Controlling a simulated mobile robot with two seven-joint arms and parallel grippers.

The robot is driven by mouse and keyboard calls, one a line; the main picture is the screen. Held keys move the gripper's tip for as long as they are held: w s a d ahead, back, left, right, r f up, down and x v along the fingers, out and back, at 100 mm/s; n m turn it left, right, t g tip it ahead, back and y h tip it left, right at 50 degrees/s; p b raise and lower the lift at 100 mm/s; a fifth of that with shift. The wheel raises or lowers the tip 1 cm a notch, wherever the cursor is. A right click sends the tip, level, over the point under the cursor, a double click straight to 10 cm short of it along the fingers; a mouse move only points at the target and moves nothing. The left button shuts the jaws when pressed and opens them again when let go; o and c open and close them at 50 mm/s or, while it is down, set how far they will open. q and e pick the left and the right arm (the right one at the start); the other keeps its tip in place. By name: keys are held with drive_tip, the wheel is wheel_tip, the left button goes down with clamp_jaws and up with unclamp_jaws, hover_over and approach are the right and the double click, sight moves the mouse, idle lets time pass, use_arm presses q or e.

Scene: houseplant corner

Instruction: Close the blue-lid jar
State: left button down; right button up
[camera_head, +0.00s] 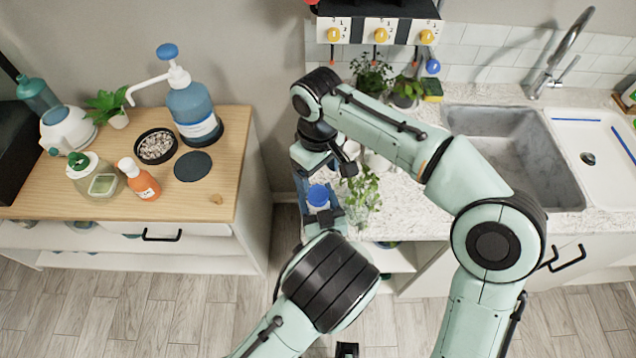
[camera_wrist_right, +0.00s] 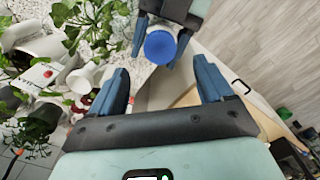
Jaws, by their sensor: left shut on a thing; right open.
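The blue lid (camera_head: 318,194) shows between my two grippers, over the gap between the wooden cabinet and the counter. A pale jar body shows just below it, mostly hidden. My left gripper (camera_head: 323,214) is shut on the jar. In the right wrist view the blue lid (camera_wrist_right: 160,47) is seen from above, at my left gripper's jaws, and covers the jar. Whether it sits fully down cannot be told. My right gripper (camera_head: 322,172) is open and empty above and behind the lid; its spread fingers (camera_wrist_right: 163,82) point toward it.
The marble counter (camera_head: 415,215) at right holds plants (camera_head: 362,190) close to my right gripper, and a sink (camera_head: 500,140).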

wheel_tip(320, 180, up, 6)
drive_tip(key=shift+f, duration=0.25)
use_arm(q)
drive_tip(key=shift+c, duration=0.7)
unclamp_jaws()
drive_tip(key=b+v, duration=0.3)
drive_tip(key=v, duration=1)
drive_tip(key=shift+s, duration=0.15)
use_arm(e)
drive_tip(key=f, duration=0.2)
drive_tip(key=s+f, duration=0.1)
drive_tip(key=f, duration=0.1)
drive_tip(key=shift+f, duration=0.2)
use_arm(q)
drive_tip(key=shift+d, duration=0.1)
